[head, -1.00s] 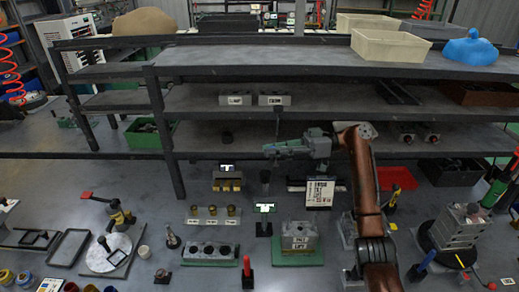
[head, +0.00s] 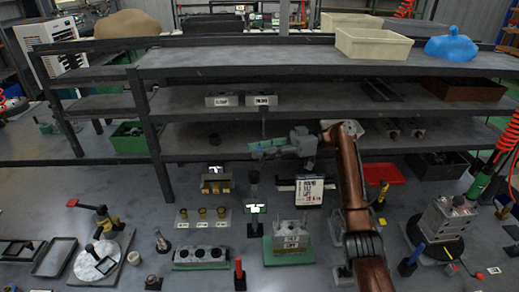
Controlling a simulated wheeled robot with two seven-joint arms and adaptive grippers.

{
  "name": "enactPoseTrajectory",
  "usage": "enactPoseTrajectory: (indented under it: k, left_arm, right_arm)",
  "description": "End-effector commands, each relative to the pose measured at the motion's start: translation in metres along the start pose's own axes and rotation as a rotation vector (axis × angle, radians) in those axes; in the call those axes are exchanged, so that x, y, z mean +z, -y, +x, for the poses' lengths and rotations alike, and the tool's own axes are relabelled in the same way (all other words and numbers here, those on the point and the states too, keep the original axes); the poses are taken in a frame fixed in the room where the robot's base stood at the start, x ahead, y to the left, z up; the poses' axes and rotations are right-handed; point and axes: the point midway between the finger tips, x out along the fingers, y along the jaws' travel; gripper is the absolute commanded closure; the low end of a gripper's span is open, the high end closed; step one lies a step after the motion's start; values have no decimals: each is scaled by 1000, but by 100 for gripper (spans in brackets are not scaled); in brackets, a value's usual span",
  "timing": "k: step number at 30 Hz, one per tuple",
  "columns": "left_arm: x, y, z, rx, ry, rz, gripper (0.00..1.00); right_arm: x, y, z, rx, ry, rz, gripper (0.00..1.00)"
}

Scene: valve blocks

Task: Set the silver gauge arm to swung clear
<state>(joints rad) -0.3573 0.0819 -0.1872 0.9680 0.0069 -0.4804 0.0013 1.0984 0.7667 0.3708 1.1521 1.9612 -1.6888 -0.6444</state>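I cannot make out with certainty which part is the silver gauge arm. A thin dark upright rod (head: 264,124) shows below the right labelled block on the middle shelf, just above my gripper's fingers. My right gripper (head: 257,150) points left in front of the lower shelf, above the fixtures. Its fingers are small and seen from the side, so their opening and any contact with the rod are unclear. My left gripper is out of view.
A dark shelf rack (head: 300,62) stands behind. A round white plate (head: 98,259) with a red-handled clamp is at left. A grey block stack (head: 442,222) stands on a black disc at right. A green-based block with holes (head: 202,256) and small screen (head: 255,208) stand in between.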

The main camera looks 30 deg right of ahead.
Motion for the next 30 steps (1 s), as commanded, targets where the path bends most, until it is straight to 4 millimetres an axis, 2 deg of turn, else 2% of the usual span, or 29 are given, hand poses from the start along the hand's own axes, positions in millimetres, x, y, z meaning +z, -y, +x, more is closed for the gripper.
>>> enactPoseTrajectory:
  k: [4,7,15,19,24,30]
  left_arm:
    - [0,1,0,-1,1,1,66]
    - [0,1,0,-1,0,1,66]
    - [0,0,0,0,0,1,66]
    - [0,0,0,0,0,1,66]
    - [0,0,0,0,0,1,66]
    - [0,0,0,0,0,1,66]
  right_arm:
    - [0,0,-6,0,1,1,65]
    - [0,-1,-20,2,0,1,65]
    - [-1,0,-78,1,-3,2,65]
    - [-1,0,-100,0,-2,1,65]
    - [-1,-1,-115,1,-2,0,65]
    - [0,0,-120,-1,-1,1,65]
